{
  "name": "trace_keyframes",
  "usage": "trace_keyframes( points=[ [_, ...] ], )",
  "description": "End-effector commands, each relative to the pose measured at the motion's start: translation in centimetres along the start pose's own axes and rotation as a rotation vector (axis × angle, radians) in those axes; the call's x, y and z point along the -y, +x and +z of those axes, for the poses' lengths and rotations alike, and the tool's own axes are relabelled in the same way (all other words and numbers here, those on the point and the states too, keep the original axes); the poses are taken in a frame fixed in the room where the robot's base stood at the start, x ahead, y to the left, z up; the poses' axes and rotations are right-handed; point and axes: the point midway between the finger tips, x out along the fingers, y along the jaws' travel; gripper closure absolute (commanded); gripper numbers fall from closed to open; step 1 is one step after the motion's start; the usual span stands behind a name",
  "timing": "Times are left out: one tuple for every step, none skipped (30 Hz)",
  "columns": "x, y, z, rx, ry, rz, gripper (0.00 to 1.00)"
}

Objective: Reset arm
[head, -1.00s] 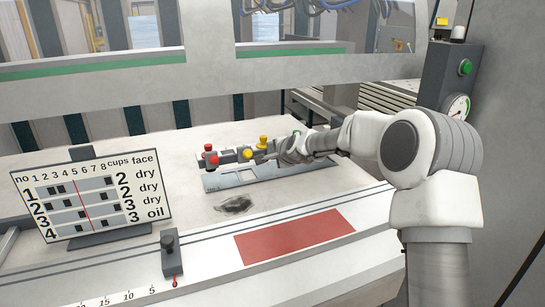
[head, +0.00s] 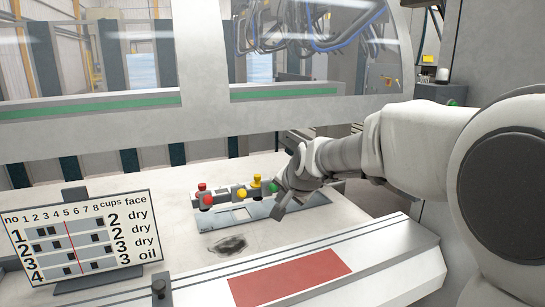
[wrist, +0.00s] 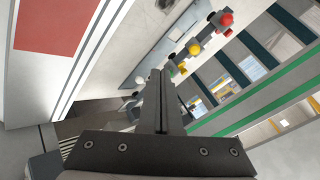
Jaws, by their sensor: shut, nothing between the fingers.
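My arm reaches in from the right in the head view. My gripper (head: 279,210) is shut and empty, tilted down at the right end of the row of coloured buttons, above the table and near the grey plate (head: 238,217). In the wrist view my shut gripper (wrist: 161,75) points up the picture, its two fingers together. The red button (head: 206,200), yellow button (head: 242,194) and green button (head: 273,187) stand along the far edge of the plate. Whether the fingertips touch anything cannot be told.
A number board (head: 80,235) stands at the left on the white table. A windowed guard with a green stripe (head: 90,105) spans the back. A grey post rises at the right.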

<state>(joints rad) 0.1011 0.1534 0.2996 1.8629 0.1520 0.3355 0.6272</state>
Motion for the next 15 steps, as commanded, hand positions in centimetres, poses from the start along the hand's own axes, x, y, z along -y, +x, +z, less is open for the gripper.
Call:
trace_keyframes(
  points=[
    [-0.7, -2.2, 0.4, -0.003, -0.049, 0.024, 1.00],
    [-1.2, -3.2, 0.8, 0.000, -0.079, 0.039, 1.00],
    [-2.0, -4.7, 1.2, 0.003, -0.118, 0.060, 1.00],
    [-2.6, -5.8, 1.6, 0.006, -0.147, 0.076, 1.00],
    [-3.2, -6.8, 1.9, 0.009, -0.174, 0.091, 1.00],
    [-4.0, -8.2, 2.4, 0.014, -0.208, 0.111, 1.00],
    [-4.7, -9.2, 2.9, 0.020, -0.234, 0.126, 1.00],
    [-5.4, -10.3, 3.3, 0.024, -0.258, 0.141, 1.00],
    [-6.3, -11.6, 3.8, 0.031, -0.290, 0.160, 1.00],
    [-7.0, -12.6, 4.3, 0.036, -0.313, 0.173, 1.00],
    [-7.8, -13.6, 4.8, 0.043, -0.335, 0.186, 1.00],
    [-8.7, -14.8, 5.5, 0.052, -0.364, 0.202, 1.00],
    [-9.5, -15.7, 6.0, 0.059, -0.385, 0.213, 1.00],
    [-10.3, -16.6, 6.5, 0.067, -0.405, 0.225, 1.00],
    [-11.3, -17.8, 7.3, 0.079, -0.431, 0.239, 1.00]
  ],
)
